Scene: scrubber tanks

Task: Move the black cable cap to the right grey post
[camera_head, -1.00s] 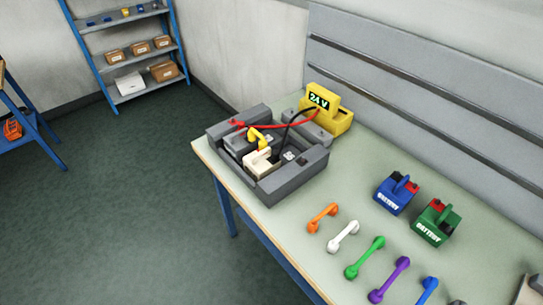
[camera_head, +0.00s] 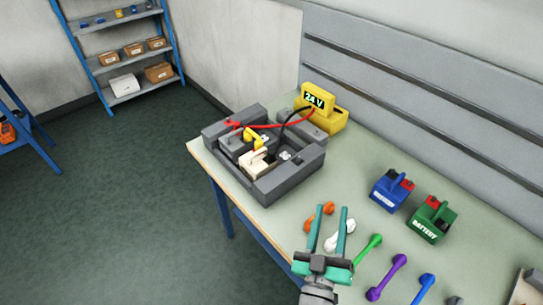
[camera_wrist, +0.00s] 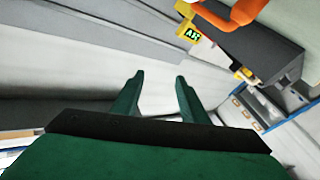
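A black cable runs from the yellow 24 V unit (camera_head: 325,113) down into the dark grey tray (camera_head: 290,185). Its cap is too small to make out clearly, near the tray's back right inside. A light grey post (camera_head: 285,156) shows right of the cream battery (camera_head: 256,163); a yellow link (camera_head: 252,139) lies behind that battery. My gripper (camera_head: 330,208) is open and empty, fingers pointing away, in front of and right of the tray. In the wrist view, my gripper (camera_wrist: 156,85) also shows two fingers apart with nothing between them.
Orange, white, green (camera_head: 370,246), purple (camera_head: 387,277) and blue links lie on the bench. My gripper overlaps the orange link (camera_head: 312,222) and white link. Blue (camera_head: 391,189) and green (camera_head: 432,219) batteries stand behind. A ribbed wall panel (camera_head: 430,85) bounds the back.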

